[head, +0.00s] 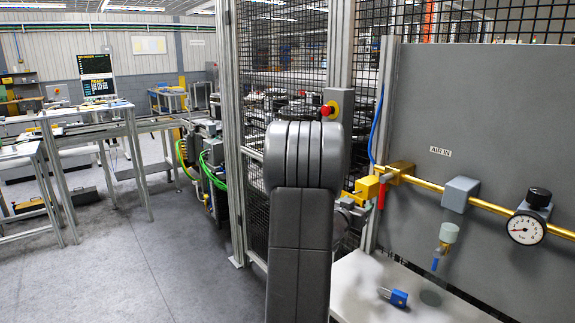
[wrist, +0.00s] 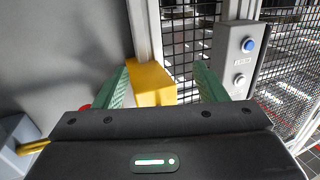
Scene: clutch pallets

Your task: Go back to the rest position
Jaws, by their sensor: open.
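My gripper (wrist: 158,86) is open in the wrist view, with two green fingers spread apart. A yellow block (wrist: 151,82) shows between and beyond the fingers; I cannot tell whether they touch it. In the head view the yellow valve block (head: 367,188) sits on a brass pipe, just right of my grey arm. My arm rises through the middle of the head view and hides the gripper there.
A mesh fence with an aluminium post (head: 231,130) stands close behind my arm. A grey panel (head: 470,110) carries the pipe and a pressure gauge (head: 526,228). A blue padlock (head: 398,298) lies on a white shelf (head: 440,306). Open floor (head: 150,260) lies left.

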